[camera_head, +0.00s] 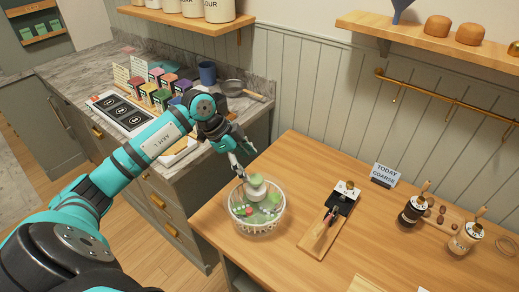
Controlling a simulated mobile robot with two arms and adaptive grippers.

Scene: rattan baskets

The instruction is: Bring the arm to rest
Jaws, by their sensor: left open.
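My left arm comes in from the left and reaches over the corner between the two counters. My left gripper (241,160) is open and points down, just above and behind the round basket. No object shows between its fingers. The pale open-weave basket (240,223) stands on the wooden counter (325,155), near its left edge. It holds a whitish piece with a green top (256,182) and several small coloured pieces. Whether the fingertips touch anything in the basket is too small to tell. My right gripper is not in view.
A wooden board with a dark holder (327,222) lies right of the basket. A sign (387,173) and several jars (413,210) stand farther right. Coloured boxes (160,97), a pan (233,88) and a blue cup (207,72) crowd the grey counter. A shelf (440,38) hangs above.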

